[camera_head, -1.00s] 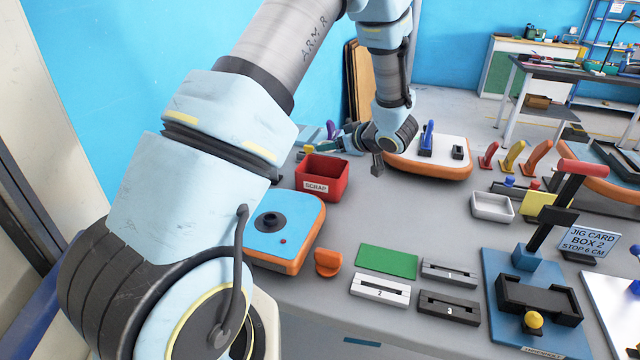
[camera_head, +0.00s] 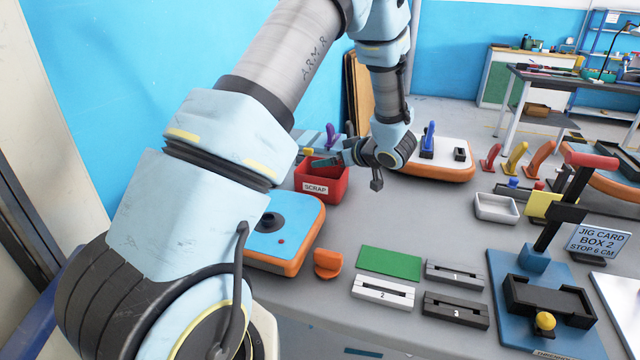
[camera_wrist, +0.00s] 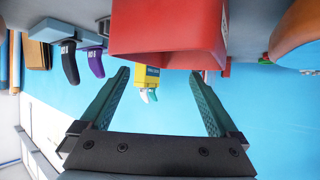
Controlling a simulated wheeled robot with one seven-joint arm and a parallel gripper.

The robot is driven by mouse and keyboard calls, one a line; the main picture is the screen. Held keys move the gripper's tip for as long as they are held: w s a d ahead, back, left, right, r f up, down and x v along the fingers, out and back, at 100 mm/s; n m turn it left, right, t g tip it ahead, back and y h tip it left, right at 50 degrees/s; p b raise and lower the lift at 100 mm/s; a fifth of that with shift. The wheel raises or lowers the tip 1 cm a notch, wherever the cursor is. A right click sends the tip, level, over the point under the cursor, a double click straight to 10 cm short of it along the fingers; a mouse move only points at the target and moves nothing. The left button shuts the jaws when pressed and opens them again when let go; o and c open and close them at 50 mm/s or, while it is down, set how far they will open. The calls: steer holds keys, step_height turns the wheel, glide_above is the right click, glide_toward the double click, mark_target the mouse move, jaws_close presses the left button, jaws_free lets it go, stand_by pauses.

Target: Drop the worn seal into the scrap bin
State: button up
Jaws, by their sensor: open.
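The red scrap bin (camera_head: 321,187), labelled SCRAP, stands on the bench left of centre. My gripper (camera_head: 328,162) is at the bin's top rim, its green fingers reaching left over the opening. In the wrist view the bin (camera_wrist: 168,40) appears upside down, beyond and above my open fingers (camera_wrist: 157,95). Nothing shows between the fingers. I cannot make out the worn seal in either view; the inside of the bin is mostly hidden.
A blue board with an orange rim (camera_head: 292,246) and black valve lies in front of the bin. A white-topped board (camera_head: 440,152) with a blue handle lies to the right. A green mat (camera_head: 390,262) and slotted blocks (camera_head: 383,293) are nearer.

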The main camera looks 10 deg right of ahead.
steer(key=shift+s, duration=0.1)
steer(key=b+v, duration=0.2)
steer(key=v, duration=0.8)
steer(key=shift+s+d, duration=0.15)
steer(key=shift+s, duration=0.1)
steer(key=shift+r, duration=0.15)
steer(key=w+a+r+m+h, duration=0.2)
steer(key=w+a+m+h, duration=0.2)
steer(key=a+h, duration=0.25)
steer(key=s+a+f+g, duration=0.1)
steer(key=s+a, duration=0.2)
steer(key=s+a+m+g+h, duration=0.1)
steer(key=s+a+g, duration=0.1)
steer(key=s+a, duration=0.1)
steer(key=s+a+f+m+g, duration=0.1)
steer(key=s+a+g, duration=0.1)
steer(key=s+a, duration=0.1)
steer(key=shift+s+f+h, duration=0.25)
steer(key=shift+s+f, duration=0.1)
steer(key=s+a+g, duration=0.1)
steer(key=s+a, duration=0.1)
steer(key=s, duration=0.1)
steer(key=s+a+f+g+y, duration=0.1)
steer(key=s+a, duration=0.2)
steer(key=s+a+m+g, duration=0.1)
steer(key=s+a, duration=0.2)
steer(key=shift+s+a+f+g+y, duration=0.2)
steer(key=shift+s+a+g+y, duration=0.1)
steer(key=shift+g, duration=0.1)
steer(key=shift+w, duration=0.1)
